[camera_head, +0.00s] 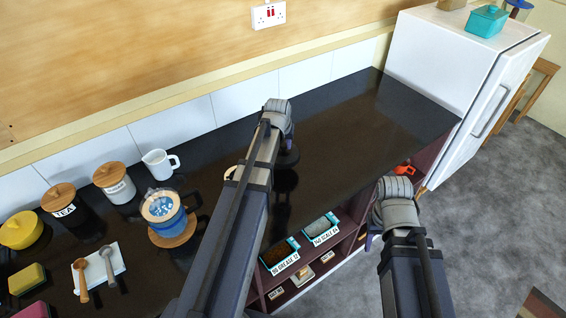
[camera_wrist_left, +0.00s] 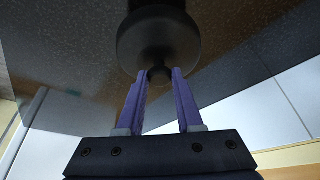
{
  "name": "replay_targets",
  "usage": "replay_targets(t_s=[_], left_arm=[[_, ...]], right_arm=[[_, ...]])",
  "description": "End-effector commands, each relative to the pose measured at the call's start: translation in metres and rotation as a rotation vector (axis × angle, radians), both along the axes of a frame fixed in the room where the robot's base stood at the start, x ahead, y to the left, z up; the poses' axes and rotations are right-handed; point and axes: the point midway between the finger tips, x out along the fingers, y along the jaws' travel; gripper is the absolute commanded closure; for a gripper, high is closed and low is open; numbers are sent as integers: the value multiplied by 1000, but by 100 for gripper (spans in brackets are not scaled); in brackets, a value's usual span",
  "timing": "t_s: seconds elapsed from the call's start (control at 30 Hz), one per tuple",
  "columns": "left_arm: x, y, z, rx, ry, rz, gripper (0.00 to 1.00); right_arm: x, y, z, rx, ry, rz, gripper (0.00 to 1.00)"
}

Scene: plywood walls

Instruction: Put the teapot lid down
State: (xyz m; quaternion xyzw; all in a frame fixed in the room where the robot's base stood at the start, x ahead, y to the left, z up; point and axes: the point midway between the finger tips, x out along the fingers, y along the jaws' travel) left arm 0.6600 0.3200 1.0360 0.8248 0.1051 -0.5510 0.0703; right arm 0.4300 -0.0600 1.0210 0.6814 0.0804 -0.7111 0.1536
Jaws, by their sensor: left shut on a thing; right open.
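The teapot lid is a dark round disc with a small knob, seen in the left wrist view (camera_wrist_left: 158,45) with the knob between my purple fingers. In the head view the lid (camera_head: 288,159) shows partly behind my left arm, over the black worktop (camera_head: 350,115). My left gripper (camera_wrist_left: 159,78) is shut on the lid's knob. The lid is close to the worktop, with a dark reflection by it; I cannot tell whether they touch. My right gripper (camera_head: 392,205) is open, in front of the worktop's front edge; its fingers are mostly hidden.
The worktop right of the lid is clear up to the white fridge (camera_head: 440,60).

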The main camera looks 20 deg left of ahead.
Motion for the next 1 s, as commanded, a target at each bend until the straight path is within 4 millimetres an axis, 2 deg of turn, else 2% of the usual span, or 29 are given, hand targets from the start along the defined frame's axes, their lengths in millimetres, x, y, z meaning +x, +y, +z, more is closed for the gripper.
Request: replay_targets(t_s=[0.03,0.1,0.37,0.7,1.0], left_arm=[[0,0,-17,0,0,0,100],[0,0,-23,0,0,0,100],[0,0,-26,0,0,0,100],[0,0,-62,0,0,0,100],[0,0,-61,0,0,0,100]], right_arm=[[0,0,-17,0,0,0,50],[0,0,-23,0,0,-1,50],[0,0,-26,0,0,-1,50],[0,0,-62,0,0,-2,50],[0,0,-61,0,0,-2,50]])
